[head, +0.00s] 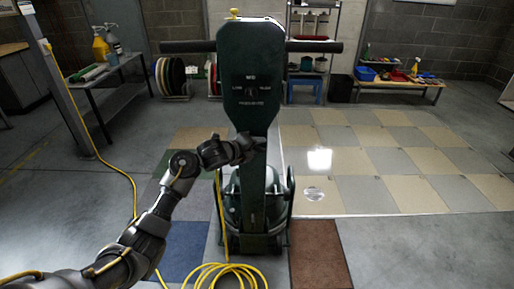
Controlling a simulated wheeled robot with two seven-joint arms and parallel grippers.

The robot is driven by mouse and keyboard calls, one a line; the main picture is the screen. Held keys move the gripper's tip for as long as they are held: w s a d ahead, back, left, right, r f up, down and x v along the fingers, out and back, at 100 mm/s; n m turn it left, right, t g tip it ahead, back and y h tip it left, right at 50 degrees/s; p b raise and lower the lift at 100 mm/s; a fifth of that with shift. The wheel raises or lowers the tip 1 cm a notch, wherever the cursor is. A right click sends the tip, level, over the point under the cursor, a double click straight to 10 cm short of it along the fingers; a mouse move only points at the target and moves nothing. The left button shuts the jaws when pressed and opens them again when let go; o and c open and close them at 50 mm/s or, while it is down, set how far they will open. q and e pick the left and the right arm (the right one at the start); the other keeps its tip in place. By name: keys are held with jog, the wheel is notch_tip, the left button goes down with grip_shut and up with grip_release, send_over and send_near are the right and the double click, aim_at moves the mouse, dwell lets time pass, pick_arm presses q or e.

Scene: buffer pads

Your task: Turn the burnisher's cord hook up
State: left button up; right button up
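The dark green burnisher (250,75) stands upright in the middle of the head view, with its handlebar spreading left and right near the top. My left arm comes in from the lower left, and its gripper (248,148) is at the left side of the burnisher's column, just below the control head. The fingers are dark against the column, so I cannot tell whether they are open or touching it. The cord hook cannot be made out clearly. The yellow cord (222,215) hangs beside the column down to loose coils on the floor. My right gripper is not in view.
Pale checkered tiles (380,160) cover the floor at right, with a brown mat (318,255) in front. A side table (105,75) with bottles stands at left. Floor pads hang on a rack (172,78) at the back. A low bench (405,82) stands back right.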

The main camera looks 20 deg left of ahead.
pick_arm(q)
jog(key=shift+w+d+f, duration=0.2)
jog(key=shift+w, duration=0.15)
jog(key=shift+c, duration=0.3)
grip_shut()
